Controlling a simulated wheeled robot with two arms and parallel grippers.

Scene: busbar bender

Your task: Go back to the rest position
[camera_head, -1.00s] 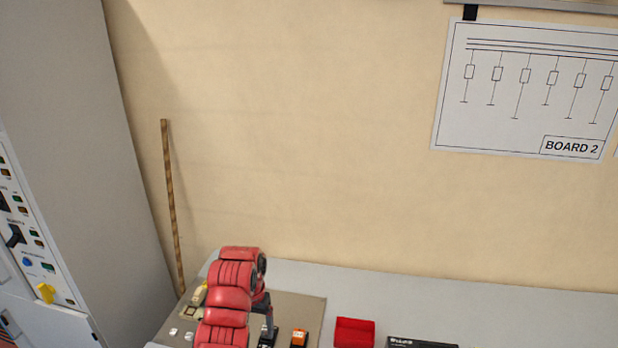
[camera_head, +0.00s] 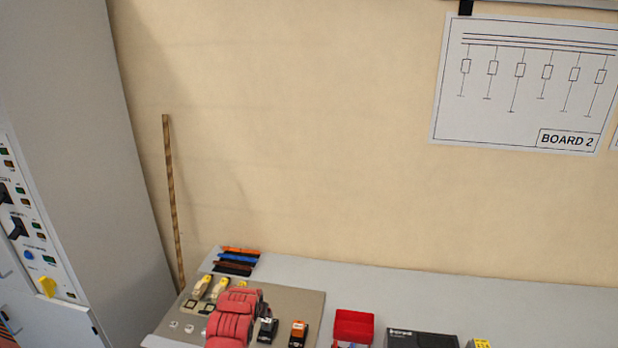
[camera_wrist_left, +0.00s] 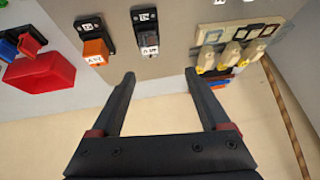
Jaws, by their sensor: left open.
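My left arm, red and segmented, shows low in the head view over the bench. Its gripper is not clearly visible there. In the left wrist view my left gripper (camera_wrist_left: 160,95) is open, with two dark fingers apart and nothing between them. Beyond the fingertips are an orange-and-black block (camera_wrist_left: 97,45) and a black block (camera_wrist_left: 149,45), both with white labels. They also show in the head view, the orange one (camera_head: 299,333) right of the black one (camera_head: 267,330). My right gripper is not in view.
A taupe mat (camera_head: 290,300) lies on the grey bench (camera_head: 480,295). On or near it are cream pieces (camera_head: 202,287) and coloured strips (camera_head: 238,260). A red bin (camera_head: 353,327) and a black box (camera_head: 422,339) stand right. A striped stick (camera_head: 172,200) leans on the wall beside a grey cabinet (camera_head: 70,120).

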